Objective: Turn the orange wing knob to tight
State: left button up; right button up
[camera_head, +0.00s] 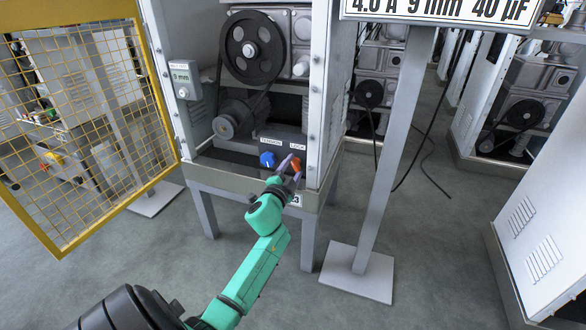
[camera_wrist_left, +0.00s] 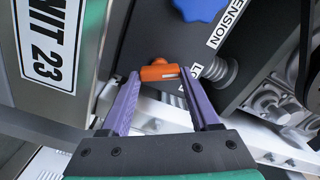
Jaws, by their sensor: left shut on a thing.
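The orange wing knob (camera_head: 296,162) sits beside the LOCK label on the lower front of the machine cabinet. It also shows in the left wrist view (camera_wrist_left: 160,73), with its wing lying across the picture between my fingertips. My left gripper (camera_head: 289,169) is at the knob, its purple fingers one on each end of the wing, shut on it. In the left wrist view both fingers of the gripper (camera_wrist_left: 159,77) are clear. The knob's stem is mostly hidden behind the wing. My right gripper is not in view.
A blue knob (camera_head: 267,159) by the TENSION label is just left of the orange one. A yellow mesh gate (camera_head: 90,120) stands open at left. A sign post (camera_head: 385,150) stands at right. Open floor lies in front.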

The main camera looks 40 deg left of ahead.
pick_arm(q)
jog(key=m, duration=0.5)
jog(key=shift+f+m, duration=0.2)
jog(key=shift+m, duration=0.2)
jog(key=shift+d, duration=0.1)
jog(key=o, duration=1.1)
jog(key=shift+s, duration=0.1)
jog(key=p+v, duration=0.1)
jog(key=v, duration=1.3)
jog(key=shift+s+d, duration=0.1)
jog(key=shift+s, duration=0.1)
